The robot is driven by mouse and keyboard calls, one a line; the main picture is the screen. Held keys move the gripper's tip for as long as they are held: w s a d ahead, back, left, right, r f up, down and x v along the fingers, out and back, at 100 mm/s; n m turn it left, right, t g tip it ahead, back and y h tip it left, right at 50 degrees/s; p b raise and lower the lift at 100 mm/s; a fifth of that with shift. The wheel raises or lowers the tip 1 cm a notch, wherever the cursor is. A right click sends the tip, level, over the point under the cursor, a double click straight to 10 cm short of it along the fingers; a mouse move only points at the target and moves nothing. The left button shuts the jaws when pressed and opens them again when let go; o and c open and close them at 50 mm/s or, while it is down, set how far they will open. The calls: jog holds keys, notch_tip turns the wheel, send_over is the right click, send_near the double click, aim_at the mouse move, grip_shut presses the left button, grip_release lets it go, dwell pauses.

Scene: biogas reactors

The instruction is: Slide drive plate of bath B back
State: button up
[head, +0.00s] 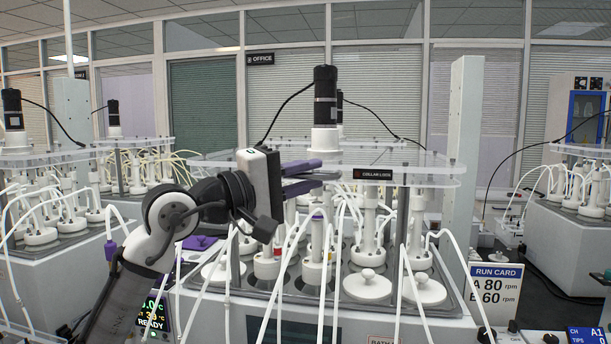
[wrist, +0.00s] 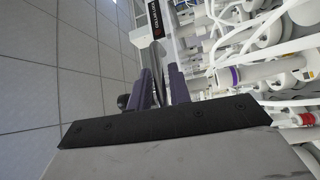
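The drive plate (head: 412,160) of the middle bath is a clear flat sheet on top of the bath, with a black-and-white motor (head: 325,98) upright on it. A black "COLLAR LOCK" label (head: 373,174) is at its front edge and also shows in the wrist view (wrist: 155,18). My gripper (head: 303,177) is at the plate's front edge, left of the label. Its two purple fingers, also in the wrist view (wrist: 163,88), are apart, one above and one below the edge level. A grey edge shows between them. I cannot tell whether they press on it.
White vessels with tubes (head: 315,265) crowd the bath (head: 460,318) under the plate. A white column (head: 462,150) stands right behind the plate. Other baths stand left and right. A run card (head: 495,290) reads A 80 rpm, B 60 rpm.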

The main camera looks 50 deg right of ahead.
grip_shut()
jog(key=shift+w+d+r+p, duration=0.15)
jog(key=shift+w+d+p, duration=0.05)
jog(key=shift+d+p, duration=0.1)
jog(key=w+d+p, duration=0.1)
jog(key=d, duration=0.1)
jog(key=w+d+p, duration=0.1)
jog(key=d+p, duration=0.1)
jog(key=w+d+p, duration=0.1)
jog(key=d, duration=0.2)
jog(key=shift+w, duration=0.3)
jog(key=shift+w+d+p, duration=0.15)
jog(key=shift+d+p, duration=0.05)
jog(key=shift+p, duration=0.1)
jog(key=shift+o, duration=1.6)
grip_release()
jog(key=shift+f, duration=0.2)
